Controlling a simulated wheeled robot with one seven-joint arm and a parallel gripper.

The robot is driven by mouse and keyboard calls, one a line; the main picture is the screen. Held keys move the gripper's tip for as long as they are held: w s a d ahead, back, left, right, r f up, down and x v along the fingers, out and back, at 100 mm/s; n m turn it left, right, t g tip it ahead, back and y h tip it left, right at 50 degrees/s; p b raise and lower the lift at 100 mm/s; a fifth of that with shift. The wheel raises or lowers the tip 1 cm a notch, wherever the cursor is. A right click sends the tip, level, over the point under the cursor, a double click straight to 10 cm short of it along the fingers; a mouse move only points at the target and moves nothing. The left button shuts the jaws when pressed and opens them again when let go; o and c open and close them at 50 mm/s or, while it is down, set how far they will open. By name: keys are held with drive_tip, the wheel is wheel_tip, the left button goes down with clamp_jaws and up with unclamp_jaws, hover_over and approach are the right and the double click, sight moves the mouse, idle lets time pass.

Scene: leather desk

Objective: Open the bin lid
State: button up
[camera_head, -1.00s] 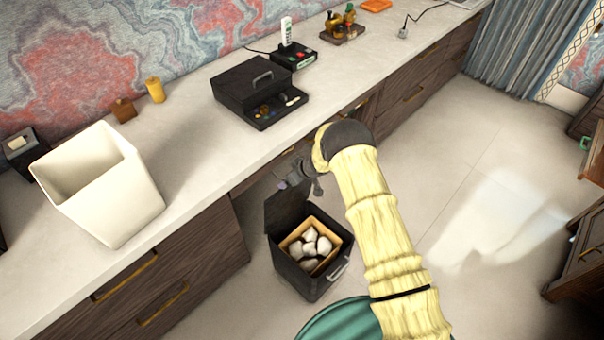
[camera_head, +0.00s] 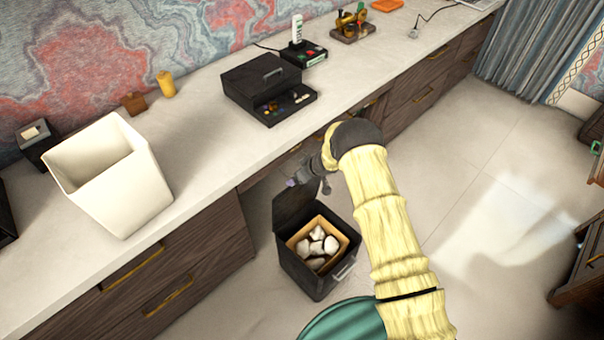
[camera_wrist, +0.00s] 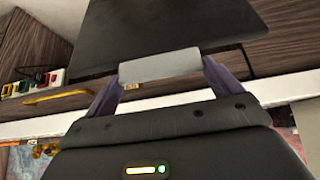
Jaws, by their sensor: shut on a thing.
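The dark bin (camera_head: 295,268) stands on the floor in front of the desk. Its lid (camera_head: 292,206) is raised, standing up at the bin's back edge. The bin is open and shows a tan inner box (camera_head: 347,242) with several white lumps (camera_head: 316,247). My gripper (camera_head: 298,182) is at the top edge of the lid. In the wrist view my gripper (camera_wrist: 162,72) has its purple fingers on both ends of a grey handle bar (camera_wrist: 150,69), with the dark lid (camera_wrist: 190,28) beyond it. My forearm is above and to the right of the bin.
The desk (camera_head: 215,120) with wooden drawers runs behind the bin. The floor (camera_head: 470,190) right of my arm is clear.

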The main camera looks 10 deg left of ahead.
drive_tip(key=o, duration=1.1)
drive_tip(key=v, duration=1.7)
drive_tip(key=shift+r, duration=0.25)
drive_tip(key=shift+w+d, duration=0.1)
drive_tip(key=shift+d, duration=0.05)
